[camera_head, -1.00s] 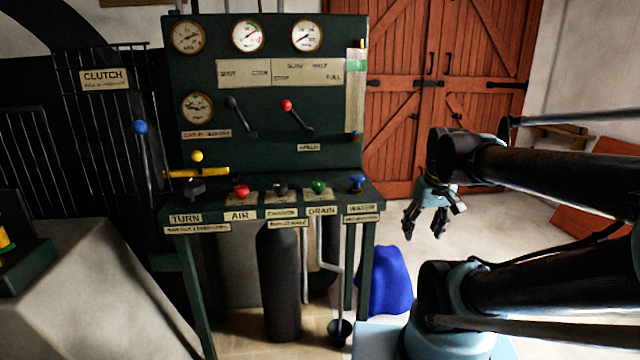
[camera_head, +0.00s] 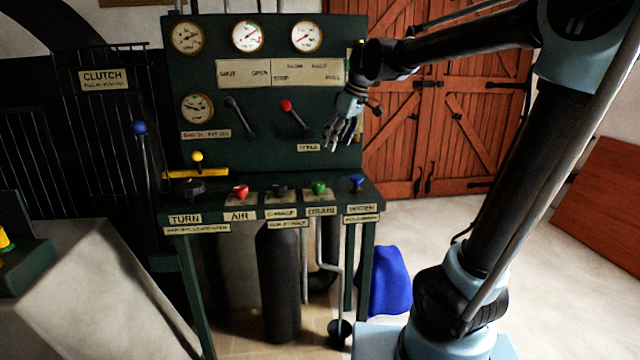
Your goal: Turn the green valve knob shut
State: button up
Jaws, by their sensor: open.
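The green valve knob (camera_head: 319,187) sits on the shelf of the dark green control stand, above the label reading DRAIN (camera_head: 322,211). A black knob (camera_head: 280,190) is to its left and a blue knob (camera_head: 357,182) to its right. My gripper (camera_head: 335,146) is open and empty, with its fingers pointing down. In the picture it is above and slightly right of the green knob, in front of the upright panel, apart from the knob. The knob is fully in view.
A red knob (camera_head: 241,191) and a dark TURN knob (camera_head: 194,188) stand further left on the shelf. A red-handled lever (camera_head: 288,108) rises from the panel close left of my gripper. A blue sack-like thing (camera_head: 389,281) is on the floor. Open floor lies to the right.

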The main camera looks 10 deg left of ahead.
aim_at(319, 183)
jog(key=x, duration=1.7)
jog(key=shift+a+f, duration=0.1)
jog(key=shift+a, duration=0.15)
jog(key=c, duration=1)
